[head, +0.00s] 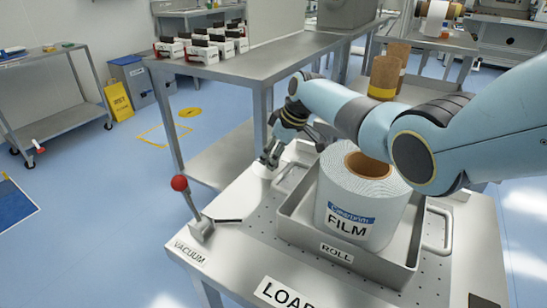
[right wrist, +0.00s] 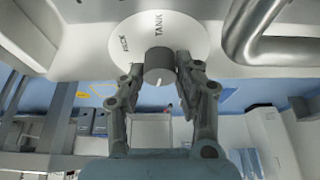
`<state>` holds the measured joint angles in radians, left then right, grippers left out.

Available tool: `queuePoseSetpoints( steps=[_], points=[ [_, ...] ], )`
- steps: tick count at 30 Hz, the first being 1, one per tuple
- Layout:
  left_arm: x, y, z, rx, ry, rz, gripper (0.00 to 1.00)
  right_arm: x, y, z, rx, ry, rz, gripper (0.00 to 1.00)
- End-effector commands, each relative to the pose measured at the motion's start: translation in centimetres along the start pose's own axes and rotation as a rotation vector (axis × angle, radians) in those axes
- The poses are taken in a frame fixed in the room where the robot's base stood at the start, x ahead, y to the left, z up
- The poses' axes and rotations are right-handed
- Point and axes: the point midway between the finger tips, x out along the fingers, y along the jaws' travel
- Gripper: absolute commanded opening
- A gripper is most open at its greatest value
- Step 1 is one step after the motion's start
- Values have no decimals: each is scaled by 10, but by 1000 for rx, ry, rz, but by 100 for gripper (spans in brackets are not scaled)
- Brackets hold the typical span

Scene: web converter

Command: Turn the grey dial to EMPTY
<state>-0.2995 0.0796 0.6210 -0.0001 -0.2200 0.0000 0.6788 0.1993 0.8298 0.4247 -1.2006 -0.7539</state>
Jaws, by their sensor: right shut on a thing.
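The grey dial (right wrist: 159,66) is a short cylinder on a round white plate (right wrist: 190,35) in the right wrist view. A pale mark on its rim faces the bottom of the picture. The plate carries the word TANK and a second, hard-to-read word to its left; I see no word EMPTY. My right gripper (right wrist: 160,72) is shut on the dial, one finger on each side. In the head view my right gripper (head: 270,152) is at the far left corner of the metal table, and the dial is not clear there. My left gripper is not in view.
A metal tray (head: 290,217) labelled ROLL holds a large FILM roll (head: 338,205) beside my right arm. A red-knobbed lever (head: 190,205) labelled VACUUM stands at the table's left edge. A curved metal handle (right wrist: 260,35) is right of the dial in the wrist view.

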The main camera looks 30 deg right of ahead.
Motion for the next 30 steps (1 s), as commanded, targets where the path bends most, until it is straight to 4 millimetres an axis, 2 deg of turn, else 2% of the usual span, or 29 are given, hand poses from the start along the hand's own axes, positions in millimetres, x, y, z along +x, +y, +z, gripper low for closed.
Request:
queuePoseSetpoints(
  steps=[10,27,28,30],
  points=[
    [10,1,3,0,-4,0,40,1,1,0,-142,0,-57,1],
    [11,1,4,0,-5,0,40,0,1,0,-171,-1,-69,1],
    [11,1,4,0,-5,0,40,0,1,0,-171,-1,-69,35],
    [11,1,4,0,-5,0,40,0,1,0,-171,-1,-69,44]
  ],
)
